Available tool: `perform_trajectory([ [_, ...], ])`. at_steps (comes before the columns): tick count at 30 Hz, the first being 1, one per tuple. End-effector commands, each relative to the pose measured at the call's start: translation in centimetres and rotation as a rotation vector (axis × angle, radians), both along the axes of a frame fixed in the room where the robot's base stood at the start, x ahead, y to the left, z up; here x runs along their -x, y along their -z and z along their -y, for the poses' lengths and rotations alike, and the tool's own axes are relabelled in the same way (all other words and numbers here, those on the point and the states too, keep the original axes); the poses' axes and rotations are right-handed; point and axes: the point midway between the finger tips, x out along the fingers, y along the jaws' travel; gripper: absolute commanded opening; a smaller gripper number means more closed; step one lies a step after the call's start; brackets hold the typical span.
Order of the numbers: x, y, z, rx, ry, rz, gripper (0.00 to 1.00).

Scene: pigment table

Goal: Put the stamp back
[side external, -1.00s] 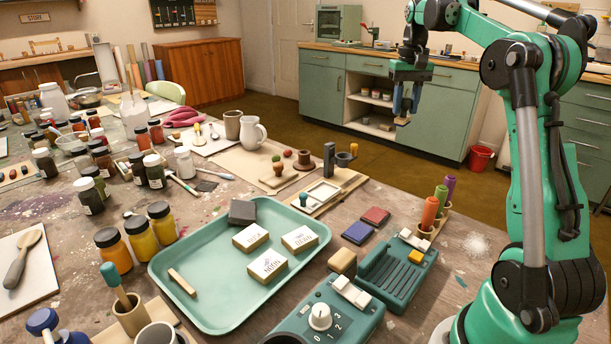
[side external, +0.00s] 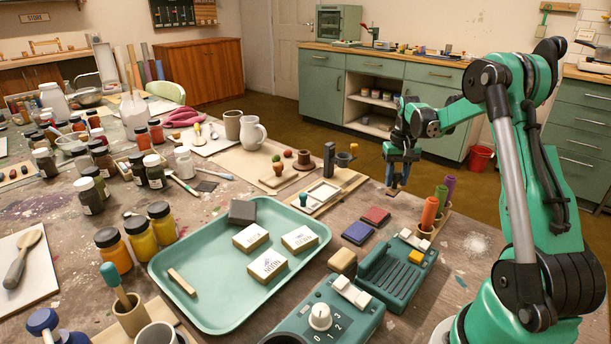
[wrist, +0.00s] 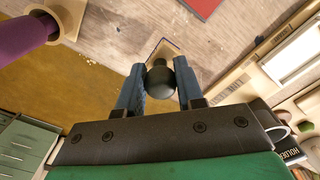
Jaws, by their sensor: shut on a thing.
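My gripper (side external: 396,172) is shut on a stamp and holds it above the table's far right edge. In the wrist view the stamp's round black knob (wrist: 160,80) sits between the two blue fingers. Part of its wooden base (wrist: 166,47) shows beyond the knob. In the side view the stamp's small brown base (side external: 392,191) hangs just below the fingertips, and the knob is hidden. A blue pad (side external: 358,232) and a red pad (side external: 376,215) lie on the table nearer the camera. The red pad also shows at the top of the wrist view (wrist: 203,6).
A wooden board (side external: 350,184) with a white frame and a dark upright piece lies left of my gripper. Orange and purple pens (side external: 429,213) stand upright to the right. A teal tray (side external: 210,315) with labelled blocks and a teal device (side external: 397,270) are nearer the camera.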

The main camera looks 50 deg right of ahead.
Motion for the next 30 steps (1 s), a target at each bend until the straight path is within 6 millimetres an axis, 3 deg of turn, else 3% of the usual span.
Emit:
perform_trajectory([
  [5,0.0,2.2,0.0,0.0,0.0,0.0,0.0],
  [16,0.0,2.6,0.0,0.0,0.0,0.0,0.0],
  [17,0.0,2.6,0.0,0.0,0.0,0.0,0.35],
  [20,0.0,2.6,0.0,0.0,0.0,0.0,0.63],
  [30,0.0,2.4,0.0,0.0,0.0,0.0,0.64],
])
